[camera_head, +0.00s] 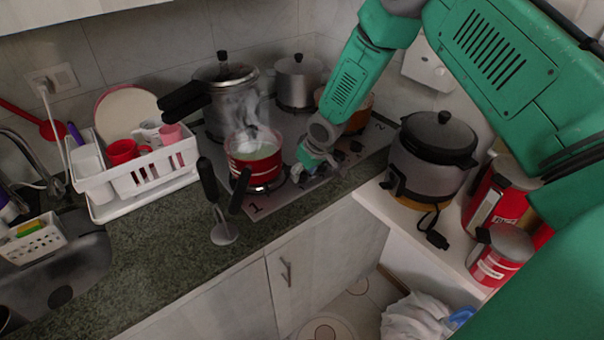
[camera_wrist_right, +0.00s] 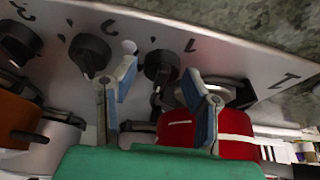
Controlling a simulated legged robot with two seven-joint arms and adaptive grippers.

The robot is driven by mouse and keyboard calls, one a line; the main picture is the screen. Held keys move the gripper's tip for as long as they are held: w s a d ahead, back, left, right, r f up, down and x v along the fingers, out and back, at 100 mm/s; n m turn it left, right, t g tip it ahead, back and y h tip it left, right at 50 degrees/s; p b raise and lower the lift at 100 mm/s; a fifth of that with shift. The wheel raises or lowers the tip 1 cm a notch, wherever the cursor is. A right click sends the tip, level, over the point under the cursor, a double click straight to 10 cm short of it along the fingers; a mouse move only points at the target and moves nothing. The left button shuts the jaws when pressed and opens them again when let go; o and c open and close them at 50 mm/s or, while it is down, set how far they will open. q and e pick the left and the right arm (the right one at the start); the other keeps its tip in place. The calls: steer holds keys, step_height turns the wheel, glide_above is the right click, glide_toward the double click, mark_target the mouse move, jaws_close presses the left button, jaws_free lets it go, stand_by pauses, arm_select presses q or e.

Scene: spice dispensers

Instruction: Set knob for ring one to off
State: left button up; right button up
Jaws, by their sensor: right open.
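The hob (camera_head: 285,193) carries a steaming red pot (camera_head: 253,157) on its front left ring, near a printed 1. My right gripper (camera_head: 306,163) is just right of the pot, low over the hob's knobs. In the wrist view my right gripper (camera_wrist_right: 160,82) is open, its blue-padded fingers apart. A dark knob (camera_wrist_right: 159,65) lies between the fingertips in that view, nearest the printed 1; contact cannot be told. Another knob (camera_wrist_right: 90,53) is left of the left finger. The red pot (camera_wrist_right: 230,130) shows behind the right finger. The knob's setting is unclear. My left gripper is out of view.
A black-handled utensil (camera_head: 213,197) is at the counter's front. A white dish rack (camera_head: 137,184) stands left, a dark cooker (camera_head: 435,150) right. Large pots (camera_head: 224,87) stand behind. An orange pot (camera_wrist_right: 18,117) is near the gripper in the wrist view.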

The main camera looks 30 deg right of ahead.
mark_target(308, 211)
steer(key=v, duration=1)
steer(key=shift+r, duration=0.25)
steer(key=shift+g+y, duration=0.4)
steer(key=shift+g, duration=0.2)
steer(key=s+a+f+b, duration=0.1)
steer(key=s+f, duration=0.1)
steer(key=f, duration=0.1)
steer(key=s+a+f+b, duration=0.1)
steer(key=s+a+f, duration=0.1)
steer(key=f, duration=0.2)
steer(key=s+a+f+b, duration=0.1)
steer(key=s+f+b, duration=0.1)
steer(key=f, duration=0.2)
steer(key=shift+s+a, duration=0.1)
steer(key=shift+a, duration=0.25)
steer(key=s+a+f+g+b, duration=0.1)
steer(key=s+f+b, duration=0.4)
steer(key=s+f, duration=0.6)
steer(key=s+a+f+g+h+b, duration=0.1)
steer(key=s+a+f+b, duration=0.3)
steer(key=s+f, duration=0.7)
steer(key=s+b, duration=0.2)
steer(key=s, duration=0.4)
steer(key=shift+a+g, duration=0.2)
steer(key=shift+g, duration=0.2)
steer(key=shift+s+f, duration=0.15)
